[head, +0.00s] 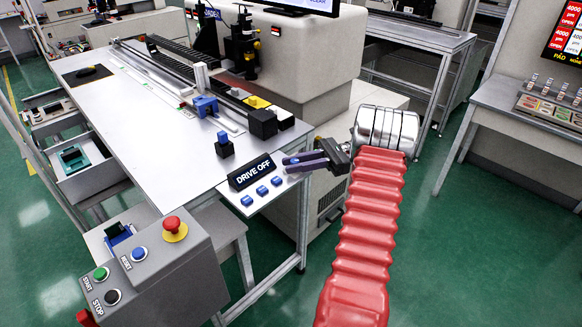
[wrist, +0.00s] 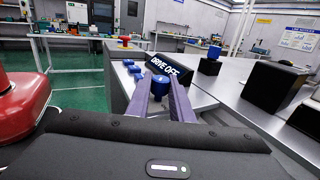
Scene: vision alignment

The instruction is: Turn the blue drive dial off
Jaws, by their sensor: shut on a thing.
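The blue dial (wrist: 160,84) sits between the fingertips of my gripper (wrist: 160,95) in the wrist view, in front of the black DRIVE OFF sign (wrist: 169,68). A small light mark shows on its top. In the head view my gripper (head: 287,165) reaches in from the right to the right end of the small panel, beside the DRIVE OFF sign (head: 252,171). It is shut on the dial, which the fingers mostly hide there. Three other blue knobs (head: 262,190) stand in a row to the left on the same panel; they also show in the wrist view (wrist: 133,69).
A grey control box (head: 160,262) with a red emergency button (head: 174,228) stands at front left. The white worktable (head: 150,120) carries a rail and a blue knob on a black block (head: 224,145). Green floor lies open at the right.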

